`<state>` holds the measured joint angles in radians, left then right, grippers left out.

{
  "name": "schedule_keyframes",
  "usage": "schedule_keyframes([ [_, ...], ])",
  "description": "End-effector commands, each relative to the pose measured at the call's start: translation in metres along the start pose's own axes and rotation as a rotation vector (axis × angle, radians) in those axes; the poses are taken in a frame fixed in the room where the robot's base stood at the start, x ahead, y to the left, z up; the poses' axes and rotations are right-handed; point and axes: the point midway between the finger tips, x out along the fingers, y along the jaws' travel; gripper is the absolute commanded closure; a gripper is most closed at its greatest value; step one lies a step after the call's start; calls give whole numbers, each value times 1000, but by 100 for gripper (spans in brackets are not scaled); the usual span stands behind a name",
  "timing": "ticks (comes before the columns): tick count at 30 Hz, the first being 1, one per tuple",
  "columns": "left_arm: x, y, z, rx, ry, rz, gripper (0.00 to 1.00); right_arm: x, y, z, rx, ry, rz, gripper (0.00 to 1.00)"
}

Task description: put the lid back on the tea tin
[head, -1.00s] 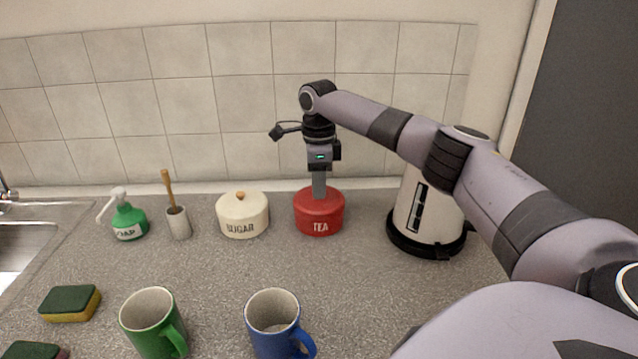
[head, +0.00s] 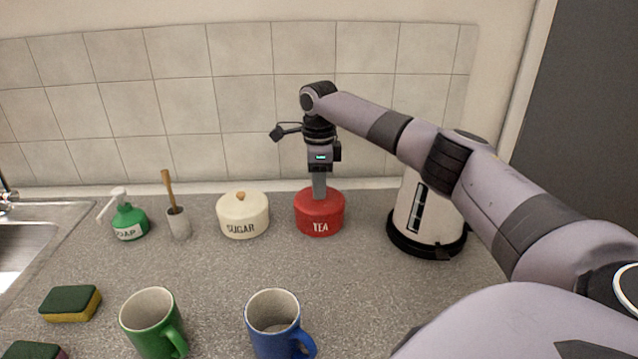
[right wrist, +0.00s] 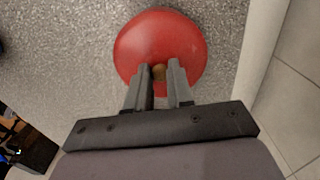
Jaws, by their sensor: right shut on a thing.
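The red tea tin (head: 320,221) stands upright on the counter with its "TEA" label facing me. Its red lid (right wrist: 160,40) sits on top of the tin, and no gap shows between them in the head view. My right gripper (head: 319,194) points straight down over the lid. In the right wrist view its fingers (right wrist: 160,73) are shut on the small wooden knob (right wrist: 159,72) at the lid's middle. My left gripper is not in view.
The cream sugar tin (head: 242,216) stands left of the tea tin, and a white kettle (head: 426,218) stands to its right. A green mug (head: 153,325) and a blue mug (head: 273,325) are in front. The tiled wall is close behind. Counter between mugs and tins is clear.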

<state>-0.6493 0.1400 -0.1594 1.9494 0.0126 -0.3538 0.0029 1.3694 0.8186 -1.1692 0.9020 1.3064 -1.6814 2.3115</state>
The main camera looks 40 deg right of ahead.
Motion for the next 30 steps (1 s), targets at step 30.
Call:
schedule_keyframes([
  [30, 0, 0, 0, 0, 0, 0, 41, 2, 0, 0, 0, 1, 0, 62],
])
